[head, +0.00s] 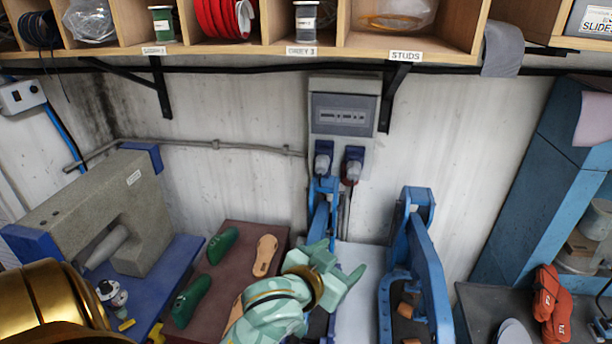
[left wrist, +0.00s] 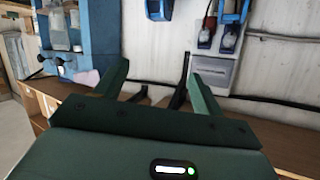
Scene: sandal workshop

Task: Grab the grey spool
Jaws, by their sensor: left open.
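The grey spool (head: 305,20) stands upright in an open compartment of the wooden shelf at the top of the head view. It has a pale label, dark grey thread and a tag on the shelf edge below it. My left gripper (head: 342,261) is well below the shelf, over the bench area, apart from the spool. Its mint-green fingers are spread with nothing between them. In the left wrist view the open fingers (left wrist: 160,68) face the wall and electrical box, and I cannot make out the spool there. My right gripper is not in view.
A green spool (head: 163,25) and a red coil (head: 222,18) sit in shelf compartments left of the grey spool; a studs bag (head: 400,14) is right. Shelf brackets (head: 160,88) and an electrical box (head: 343,115) are below. A sewing machine (head: 150,215) stands left.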

